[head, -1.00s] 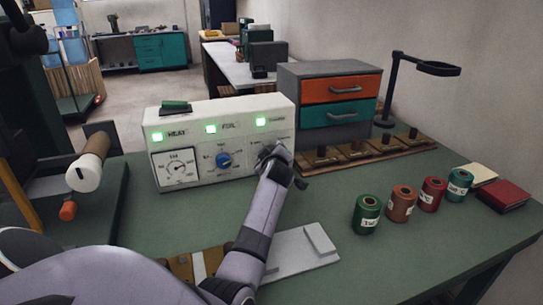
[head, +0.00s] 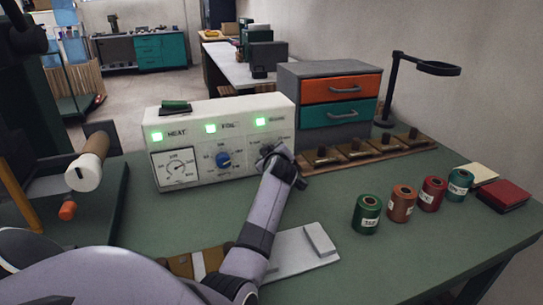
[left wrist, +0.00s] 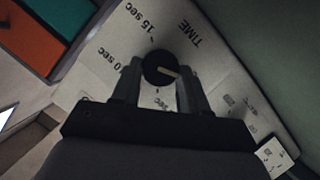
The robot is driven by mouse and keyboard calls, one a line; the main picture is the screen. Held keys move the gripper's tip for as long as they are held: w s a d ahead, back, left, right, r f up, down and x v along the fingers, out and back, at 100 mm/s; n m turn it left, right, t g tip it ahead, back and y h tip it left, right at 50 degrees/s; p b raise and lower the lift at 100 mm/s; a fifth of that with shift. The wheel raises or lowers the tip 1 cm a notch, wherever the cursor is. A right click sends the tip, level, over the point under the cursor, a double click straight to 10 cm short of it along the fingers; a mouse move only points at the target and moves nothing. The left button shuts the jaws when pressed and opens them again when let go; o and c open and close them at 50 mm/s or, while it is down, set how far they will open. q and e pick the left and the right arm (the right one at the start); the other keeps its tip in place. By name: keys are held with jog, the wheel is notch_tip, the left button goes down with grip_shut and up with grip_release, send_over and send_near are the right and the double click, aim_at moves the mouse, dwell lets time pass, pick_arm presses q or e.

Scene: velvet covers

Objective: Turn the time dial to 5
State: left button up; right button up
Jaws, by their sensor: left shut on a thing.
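The white control box (head: 230,180) stands on the green bench with several dials on its front. The time dial (left wrist: 158,65) is a black knob with a pale pointer line, under the word TIME in the left wrist view. The pointer line lies nearly level in that picture, tilting slightly down to the right. A "15 sec" mark shows above left of the knob, and a partly hidden "0 sec" mark shows to its left. My left gripper (left wrist: 160,85) is shut on the time dial, one finger on each side. In the head view my left gripper (head: 277,158) hides the dial. My right gripper is not in view.
A grey cabinet (head: 300,95) with orange and teal drawers stands behind right. Brown blocks with dark knobs (head: 355,151) lie right of the box. Several foil rolls (head: 402,203) stand further right.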

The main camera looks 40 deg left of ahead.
pick_arm(q)
jog(key=m+g, duration=0.1)
jog(key=m+g+b, duration=0.1)
jog(key=m, duration=0.1)
jog(key=shift+w+d+y, duration=0.1)
jog(key=shift+w+y, duration=0.1)
jog(key=shift+y, duration=0.1)
jog(key=shift+w+d+m+g+y+b, duration=0.15)
jog(key=shift+m+g+y+b, duration=0.2)
jog(key=shift+m+g, duration=0.45)
jog(key=m+g+b, duration=0.1)
jog(key=m+y+b, duration=0.1)
jog(key=m, duration=0.1)
jog(key=shift+w+m+g, duration=0.2)
jog(key=shift+m+g, duration=0.1)
jog(key=shift+g, duration=0.1)
jog(key=shift+d+f+m+g+y+b, duration=0.1)
jog(key=shift+m+g+y+b, duration=0.2)
jog(key=shift+m+y+b, duration=0.25)
jog(key=shift+m, duration=0.25)
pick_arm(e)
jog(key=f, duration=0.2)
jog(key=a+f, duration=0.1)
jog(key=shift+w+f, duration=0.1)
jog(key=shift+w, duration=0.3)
pick_arm(q)
jog(key=o, duration=1.1)
jog(key=shift+c, duration=0.2)
